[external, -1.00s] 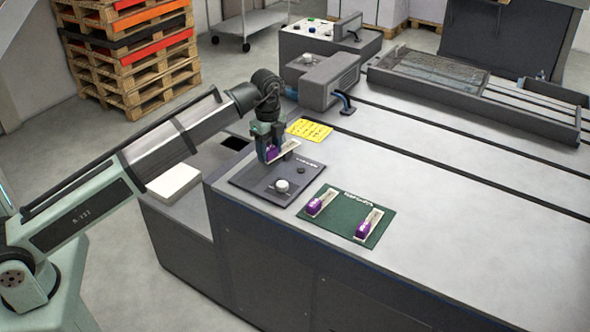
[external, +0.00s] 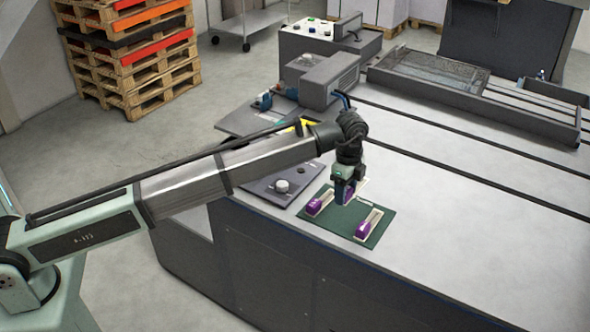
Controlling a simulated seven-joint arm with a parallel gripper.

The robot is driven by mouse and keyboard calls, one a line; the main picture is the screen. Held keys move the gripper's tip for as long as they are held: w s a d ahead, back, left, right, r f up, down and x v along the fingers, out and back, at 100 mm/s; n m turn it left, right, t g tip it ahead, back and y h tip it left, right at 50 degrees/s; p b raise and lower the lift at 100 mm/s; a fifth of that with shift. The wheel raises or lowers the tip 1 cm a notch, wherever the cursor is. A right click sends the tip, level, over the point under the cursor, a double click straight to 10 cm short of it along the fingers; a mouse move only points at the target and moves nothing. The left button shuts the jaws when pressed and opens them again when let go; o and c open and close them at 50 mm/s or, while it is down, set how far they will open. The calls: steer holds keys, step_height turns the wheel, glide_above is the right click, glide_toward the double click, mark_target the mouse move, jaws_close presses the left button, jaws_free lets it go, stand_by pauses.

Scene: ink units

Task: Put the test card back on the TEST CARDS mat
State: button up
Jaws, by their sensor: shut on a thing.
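My gripper (external: 346,196) is shut on a test card (external: 361,184), a pale card with a purple block, partly hidden by the fingers. It is over the back part of the dark green mat (external: 340,224). I cannot tell whether the held card touches the mat. Two similar cards with purple blocks lie on this mat: one at the left (external: 320,201) and one at the front right (external: 369,224). The mat's lettering is mostly hidden and too small to read.
A dark grey mat (external: 262,188) with a round white-topped object (external: 282,186) lies left of the green mat, partly behind my arm. A grey machine housing (external: 329,80) stands behind. The pale worktop to the right is clear.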

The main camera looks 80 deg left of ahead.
mark_target(342, 225)
steer(key=shift+f, duration=5)
steer(key=shift+f, duration=0.1)
steer(key=o, duration=1)
step_height(342, 225, up, 12)
steer(key=shift+r, duration=0.15)
